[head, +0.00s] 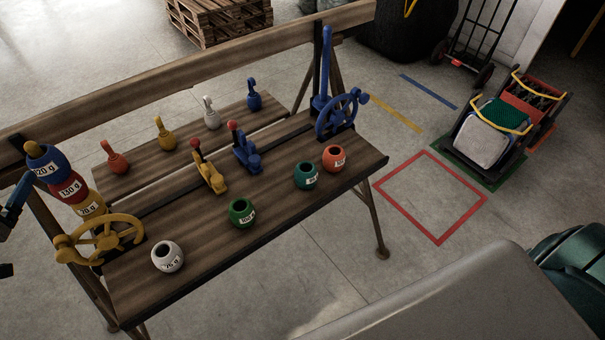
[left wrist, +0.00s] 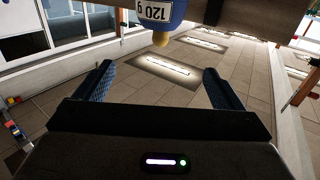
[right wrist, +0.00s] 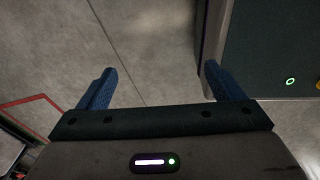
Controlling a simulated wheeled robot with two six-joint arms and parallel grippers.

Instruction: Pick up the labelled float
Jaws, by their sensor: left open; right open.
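The blue float (left wrist: 158,10) also shows at the top of the left wrist view. My right gripper (right wrist: 160,72) is open and empty above bare floor.
A yellow handwheel (head: 100,238) and a blue handwheel (head: 342,113) flank the bench (head: 200,235). Lever handles (head: 208,170) stand mid-bench, with several coloured stoppers (head: 166,135) behind. Right of the bench are a red floor square (head: 440,243) and loaded crates (head: 485,140).

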